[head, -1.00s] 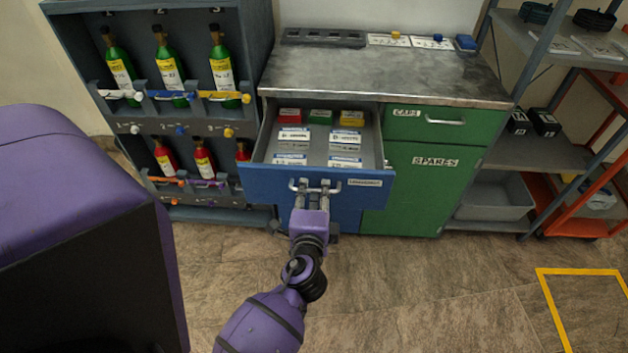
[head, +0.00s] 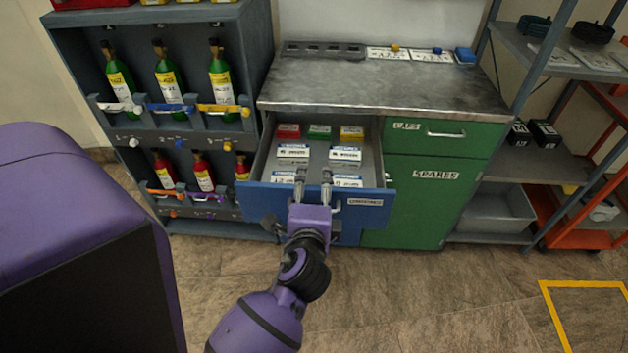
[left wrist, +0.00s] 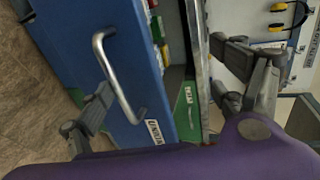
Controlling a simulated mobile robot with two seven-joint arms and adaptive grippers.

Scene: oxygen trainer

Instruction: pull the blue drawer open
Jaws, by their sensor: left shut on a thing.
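The blue drawer (head: 270,202) stands out from the cabinet, so its inside and the packets in it show. Its metal handle (left wrist: 117,80) crosses the blue front in the left wrist view. My left gripper (head: 313,175) is at the middle of the drawer front, its two fingers apart. In the head view the fingertips overlap the drawer's top edge, and the gripper body hides most of the handle. The left wrist view shows one finger beside the handle and the other past the drawer's top edge. The exact contact is unclear. My right gripper is not in view.
White-and-blue packets (head: 292,152) and small coloured boxes lie in the drawer. A green drawer (head: 410,135) and door (head: 420,205) stand to the right, shut. A bottle rack (head: 250,60) is at the left. The floor in front of the cabinet is open.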

